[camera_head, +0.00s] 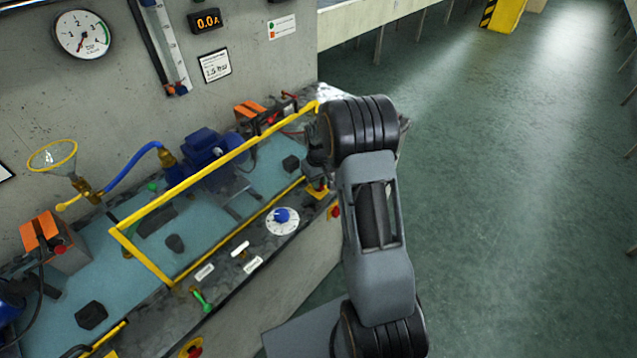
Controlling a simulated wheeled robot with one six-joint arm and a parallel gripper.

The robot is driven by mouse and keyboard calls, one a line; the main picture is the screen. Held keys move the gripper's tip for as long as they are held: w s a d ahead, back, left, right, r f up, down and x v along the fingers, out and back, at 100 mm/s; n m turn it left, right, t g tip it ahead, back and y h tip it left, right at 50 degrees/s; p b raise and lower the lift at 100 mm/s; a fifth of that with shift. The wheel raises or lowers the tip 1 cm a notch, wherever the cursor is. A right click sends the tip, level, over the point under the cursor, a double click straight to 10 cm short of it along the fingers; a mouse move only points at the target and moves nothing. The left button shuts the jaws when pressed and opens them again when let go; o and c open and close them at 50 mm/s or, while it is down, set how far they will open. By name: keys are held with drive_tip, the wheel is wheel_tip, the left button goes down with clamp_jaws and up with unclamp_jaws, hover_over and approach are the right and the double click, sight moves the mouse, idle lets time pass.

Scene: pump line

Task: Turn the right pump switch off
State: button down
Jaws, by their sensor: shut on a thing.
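My arm's dark wrist and grey link cover most of the gripper and part of the switch, so the exact handle angle cannot be told. The orange display (207,21) on the wall seems to read 0.0 A. The blue pump (205,155) stands behind the yellow frame.
A yellow guard frame (145,258) spans the bench near my gripper. A blue knob on a white dial (283,220) and a green-handled valve (203,299) lie left of it. Another red-and-yellow switch (192,348) is at the bottom. Green floor (520,200) on the right is clear.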

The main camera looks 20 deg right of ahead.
drive_tip(key=shift+n+b, duration=0.35)
drive_tip(key=shift+n, duration=1.45)
drive_tip(key=c, duration=1.1)
unclamp_jaws()
drive_tip(key=shift+r, duration=0.1)
wheel_tip(320, 180, up, 14)
drive_tip(key=shift+f, duration=0.15)
